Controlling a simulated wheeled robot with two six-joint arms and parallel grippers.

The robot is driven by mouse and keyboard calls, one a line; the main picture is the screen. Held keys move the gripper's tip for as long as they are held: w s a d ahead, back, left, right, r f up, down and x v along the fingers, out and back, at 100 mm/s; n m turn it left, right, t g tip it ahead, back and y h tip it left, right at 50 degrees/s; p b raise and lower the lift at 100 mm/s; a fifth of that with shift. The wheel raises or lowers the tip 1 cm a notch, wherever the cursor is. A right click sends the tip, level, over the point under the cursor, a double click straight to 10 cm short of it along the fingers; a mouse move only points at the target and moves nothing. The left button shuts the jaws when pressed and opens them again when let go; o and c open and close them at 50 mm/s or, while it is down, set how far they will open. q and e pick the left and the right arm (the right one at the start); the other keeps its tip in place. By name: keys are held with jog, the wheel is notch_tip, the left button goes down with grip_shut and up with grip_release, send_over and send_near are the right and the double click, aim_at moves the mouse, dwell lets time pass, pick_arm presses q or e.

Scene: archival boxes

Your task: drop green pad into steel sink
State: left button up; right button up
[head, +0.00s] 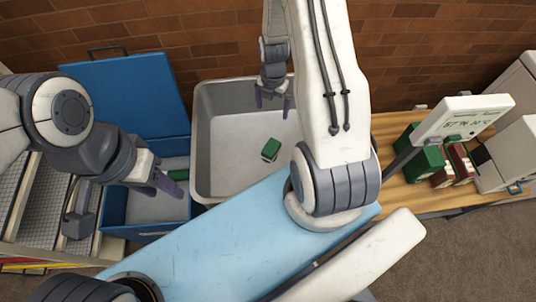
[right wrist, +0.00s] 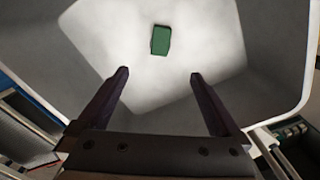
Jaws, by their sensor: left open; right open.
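A small green pad (head: 271,149) lies on the floor of the pale grey sink (head: 206,135), towards its right side. In the right wrist view the pad (right wrist: 160,40) lies on the bare sink bottom (right wrist: 215,65), beyond the fingertips. My right gripper (head: 273,104) is open and empty, above the back of the sink and apart from the pad. My left gripper (head: 167,186) is open over the blue box, left of the sink. Nothing shows between its fingers.
A blue box (head: 115,210) with its lid (head: 135,90) raised stands left of the sink; a green object (head: 177,174) is inside it. On the wooden bench (head: 400,188) at right are green and brown boxes (head: 424,164) and a display (head: 463,117). A brick wall stands behind.

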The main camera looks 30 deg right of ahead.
jog(key=shift+r, duration=2.6)
jog(key=s+a+r+m, duration=0.2)
jog(key=a+r+m, duration=0.25)
jog(key=a, duration=0.35)
jog(key=s+a+r+m, duration=0.2)
jog(key=a+r+m, duration=0.1)
jog(key=a+r, duration=0.4)
jog(key=s+a+r+m, duration=0.3)
jog(key=s+a+m, duration=0.1)
jog(key=s, duration=0.4)
jog(key=s+a+r+m+y, duration=0.1)
jog(key=s+a+r+m, duration=0.1)
jog(key=s+a+m, duration=0.3)
jog(key=s+a, duration=0.1)
jog(key=s, duration=0.1)
jog(key=shift+s+a+r, duration=0.2)
jog(key=shift+s+r, duration=0.15)
jog(key=shift+r, duration=0.05)
jog(key=shift+m, duration=0.25)
